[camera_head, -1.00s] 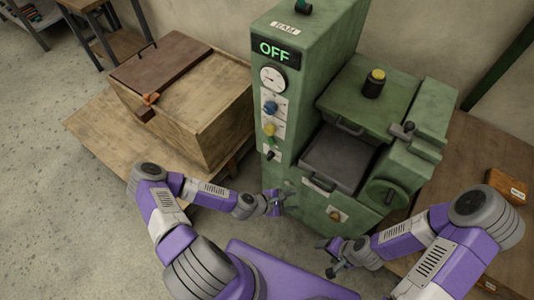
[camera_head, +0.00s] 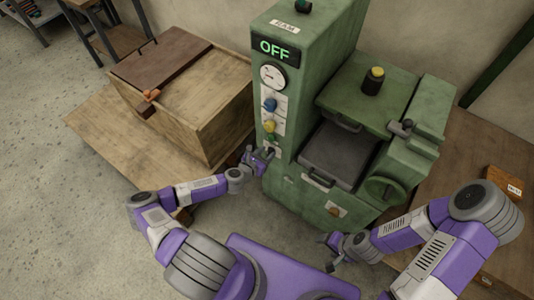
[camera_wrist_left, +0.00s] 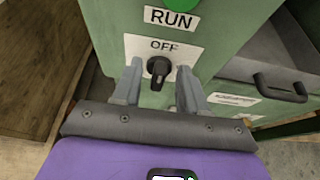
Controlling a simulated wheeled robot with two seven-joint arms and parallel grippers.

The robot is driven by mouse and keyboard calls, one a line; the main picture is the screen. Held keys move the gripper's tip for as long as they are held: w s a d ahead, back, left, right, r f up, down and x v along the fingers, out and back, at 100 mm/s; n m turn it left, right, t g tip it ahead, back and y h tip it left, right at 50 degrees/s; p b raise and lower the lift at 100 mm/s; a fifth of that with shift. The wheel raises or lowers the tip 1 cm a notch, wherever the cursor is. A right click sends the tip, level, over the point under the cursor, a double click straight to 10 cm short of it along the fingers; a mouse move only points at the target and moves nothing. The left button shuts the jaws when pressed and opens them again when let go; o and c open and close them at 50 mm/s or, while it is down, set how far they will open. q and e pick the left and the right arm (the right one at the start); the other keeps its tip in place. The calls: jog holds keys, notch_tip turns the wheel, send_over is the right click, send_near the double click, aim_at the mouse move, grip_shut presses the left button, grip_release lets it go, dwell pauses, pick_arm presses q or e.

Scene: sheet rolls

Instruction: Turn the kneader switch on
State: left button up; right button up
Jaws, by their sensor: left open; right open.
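The green kneader machine (camera_head: 310,100) stands in the centre of the head view, with a lit "OFF" display (camera_head: 275,49) on its tall column. In the left wrist view, a black rotary switch knob (camera_wrist_left: 158,68) sits on a white plate (camera_wrist_left: 140,48) reading "OFF", below a "RUN" label (camera_wrist_left: 171,18) and part of a green round piece. My left gripper (camera_head: 264,154) is open at the column's lower front. In the left wrist view its two fingers (camera_wrist_left: 158,85) stand either side of the knob, with gaps visible. My right gripper (camera_head: 333,252) is open and empty, low in front of the machine.
A wooden box (camera_head: 190,95) with a brown lid stands left of the machine on a low wooden platform (camera_head: 105,125). A wooden table (camera_head: 480,200) with a small labelled block (camera_head: 502,182) is on the right.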

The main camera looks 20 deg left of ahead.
pick_arm(q)
jog(key=shift+w+d+f, duration=0.1)
jog(key=shift+w+f, duration=0.05)
jog(key=shift+w, duration=0.25)
grip_shut()
